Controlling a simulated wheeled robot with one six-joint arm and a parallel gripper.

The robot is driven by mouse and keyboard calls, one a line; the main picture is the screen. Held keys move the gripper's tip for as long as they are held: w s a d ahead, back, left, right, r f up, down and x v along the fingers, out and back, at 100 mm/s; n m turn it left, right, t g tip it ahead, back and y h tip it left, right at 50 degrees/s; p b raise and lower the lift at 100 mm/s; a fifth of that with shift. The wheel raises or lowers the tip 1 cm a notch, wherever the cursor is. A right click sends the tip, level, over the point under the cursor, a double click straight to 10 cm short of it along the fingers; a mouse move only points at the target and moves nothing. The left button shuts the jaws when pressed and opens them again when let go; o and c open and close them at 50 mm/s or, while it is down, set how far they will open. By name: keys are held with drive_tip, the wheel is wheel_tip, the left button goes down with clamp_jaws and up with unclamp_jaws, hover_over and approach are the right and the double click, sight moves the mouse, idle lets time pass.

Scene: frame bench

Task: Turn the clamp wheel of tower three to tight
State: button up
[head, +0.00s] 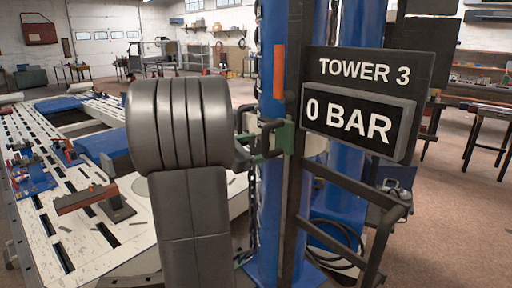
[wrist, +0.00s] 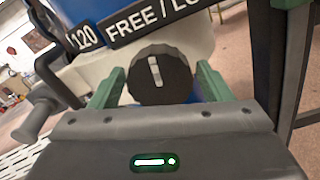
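A dark round wheel (wrist: 158,76) with a scalloped rim and a white mark pointing nearly straight up shows in the wrist view. A black plate (wrist: 155,20) above it reads "FREE / LO", the rest cut off. I cannot tell whether this is the clamp wheel. My gripper (wrist: 162,68) is open, its two green fingers on either side of the wheel; contact is not clear. In the head view my gripper (head: 270,138) is at the tower post, and my arm hides part of it. The sign (head: 364,71) reads "TOWER 3" and the display (head: 348,117) "0 BAR".
A dark post (head: 298,200) and a blue column (head: 272,60) stand close to my gripper. A dark bracket frame (head: 365,225) is below the sign. The slotted white bench (head: 70,225) lies left. A grey cylindrical handle (wrist: 38,118) is left of my gripper.

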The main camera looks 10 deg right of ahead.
drive_tip(key=c, duration=0.7)
drive_tip(key=shift+n+p, duration=0.5)
drive_tip(key=shift+n, duration=0.5)
drive_tip(key=o, duration=1)
drive_tip(key=shift+c, duration=0.2)
drive_tip(key=b+v, duration=0.2)
drive_tip(key=v, duration=1.2)
drive_tip(key=shift+d, duration=0.15)
